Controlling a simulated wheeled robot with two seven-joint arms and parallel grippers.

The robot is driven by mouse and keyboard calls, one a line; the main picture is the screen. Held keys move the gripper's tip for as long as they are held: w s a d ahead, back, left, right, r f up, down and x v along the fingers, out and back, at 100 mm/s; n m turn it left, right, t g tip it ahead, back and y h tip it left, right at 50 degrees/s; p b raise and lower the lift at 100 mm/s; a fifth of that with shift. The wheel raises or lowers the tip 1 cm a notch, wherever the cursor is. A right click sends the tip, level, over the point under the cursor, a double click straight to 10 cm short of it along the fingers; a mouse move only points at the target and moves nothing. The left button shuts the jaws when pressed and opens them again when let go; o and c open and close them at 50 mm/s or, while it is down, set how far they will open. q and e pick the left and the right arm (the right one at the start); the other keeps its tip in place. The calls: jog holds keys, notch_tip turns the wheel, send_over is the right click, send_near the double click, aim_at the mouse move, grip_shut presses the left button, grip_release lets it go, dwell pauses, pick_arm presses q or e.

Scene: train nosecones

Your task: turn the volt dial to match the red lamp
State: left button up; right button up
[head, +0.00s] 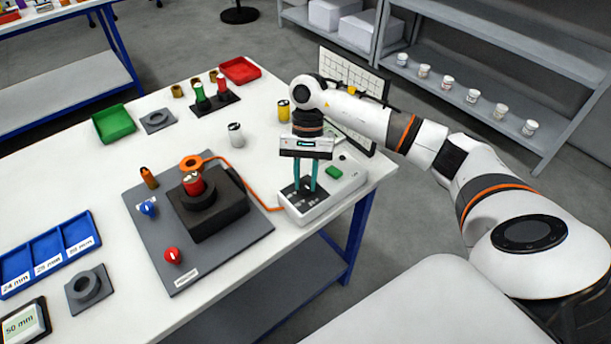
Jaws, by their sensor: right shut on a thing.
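My right gripper (305,186) points down at a white control box (345,178) near the table's right edge. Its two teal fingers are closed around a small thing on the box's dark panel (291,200). This seems to be the volt dial, which the fingers and gripper body mostly hide; I cannot read its setting. A red cylinder (193,181), apparently the red lamp, stands upright in the ring of a black block (222,209) on a grey board (133,201). My left gripper is not in view.
A green button (334,172) is on the box. A blue knob (148,208) and a red knob (172,255) flank the block. Yellow (283,110) and silver (236,134) cylinders stand behind.

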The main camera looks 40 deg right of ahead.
jog(key=m+b, duration=0.2)
jog(key=shift+d+f+t+b, duration=0.1)
jog(key=shift+f+t+b, duration=0.1)
jog(key=shift+t+b, duration=0.15)
jog(key=m+b, duration=0.2)
jog(key=m+t+y+b, duration=0.1)
jog(key=m+b, duration=0.1)
jog(key=m+t+b, duration=0.1)
jog(key=m, duration=0.1)
jog(key=shift+s+d+b, duration=0.1)
jog(key=shift+s+b, duration=0.2)
jog(key=shift+b, duration=0.1)
jog(key=m+t+b, duration=0.1)
jog(key=m+b, duration=0.1)
jog(key=m, duration=0.1)
jog(key=m+t+b, duration=0.1)
jog(key=m, duration=0.1)
jog(key=shift+s+r+m+b, duration=0.1)
jog(key=shift+s+m+b, duration=0.05)
jog(key=shift+m+b, duration=0.25)
jog(key=shift+s+r+m+t+h+b, duration=0.15)
jog(key=shift+m+t+b, duration=0.35)
jog(key=shift+m, duration=0.5)
jog(key=shift+f+m+t+h+b, duration=0.2)
jog(key=shift+m+b, duration=0.35)
jog(key=shift+m, duration=0.45)
jog(key=shift+r, duration=0.2)
jog(key=o, duration=1)
